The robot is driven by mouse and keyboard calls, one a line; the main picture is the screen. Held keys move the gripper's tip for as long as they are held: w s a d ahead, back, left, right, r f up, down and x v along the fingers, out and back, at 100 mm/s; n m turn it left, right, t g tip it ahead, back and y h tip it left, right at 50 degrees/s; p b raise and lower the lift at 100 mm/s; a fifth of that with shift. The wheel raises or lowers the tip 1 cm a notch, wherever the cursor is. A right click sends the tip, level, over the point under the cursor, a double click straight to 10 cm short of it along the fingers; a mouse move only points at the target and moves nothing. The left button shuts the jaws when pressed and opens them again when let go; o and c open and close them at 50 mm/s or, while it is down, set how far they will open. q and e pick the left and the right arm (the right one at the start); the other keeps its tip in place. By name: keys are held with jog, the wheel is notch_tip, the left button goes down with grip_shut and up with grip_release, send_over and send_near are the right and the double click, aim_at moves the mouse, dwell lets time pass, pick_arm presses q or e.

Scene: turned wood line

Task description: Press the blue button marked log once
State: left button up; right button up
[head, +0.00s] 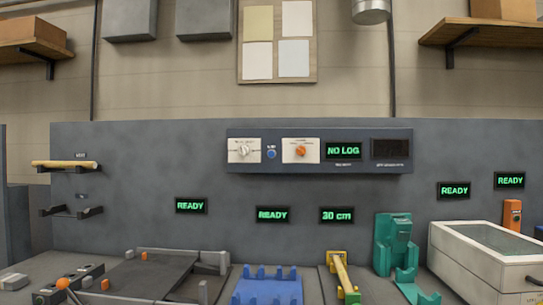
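A small round blue button (271,154) sits on the dark control panel (220,152) on the grey back wall. A tiny label is above it, too small to read for certain. The button is between a white plate with a pale knob (244,150) and a white plate with an orange knob (300,151). To the right, a display (344,151) reads NO LOG in green. Neither of my grippers is in view.
Below the panel are READY displays (191,206) and a 30 cm display (337,215). The bench holds a blue cradle (268,290), a green machine (393,245) and a white lidded box (485,262). A wooden rod (64,164) rests on brackets at left. Space before the button looks clear.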

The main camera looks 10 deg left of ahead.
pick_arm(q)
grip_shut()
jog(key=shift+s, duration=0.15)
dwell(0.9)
